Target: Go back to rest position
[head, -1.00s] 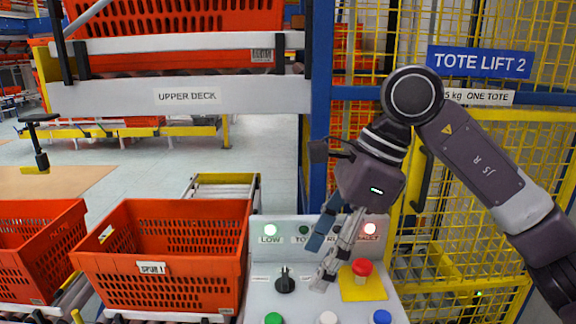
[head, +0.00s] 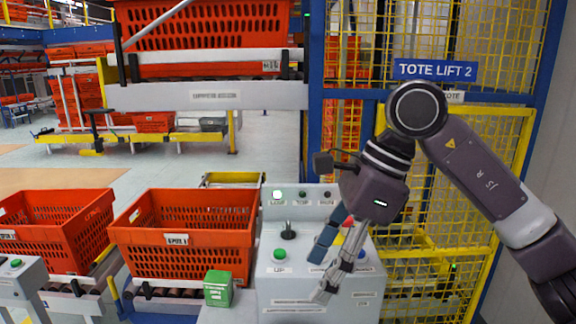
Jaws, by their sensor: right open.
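My right gripper (head: 318,278) hangs from the arm coming in from the right. Its two fingers are apart, with nothing between them, and point down in front of the grey control console (head: 300,284). They cover part of the console's face and its red button (head: 348,222); I cannot tell whether they touch it. My left gripper is not in view.
Orange totes (head: 190,262) stand on a roller conveyor at left. A green box (head: 218,289) is beside the console. Another grey panel (head: 18,272) is at lower left. The upper deck (head: 190,96) holds an orange tote. Yellow mesh fencing (head: 470,150) stands behind my right arm.

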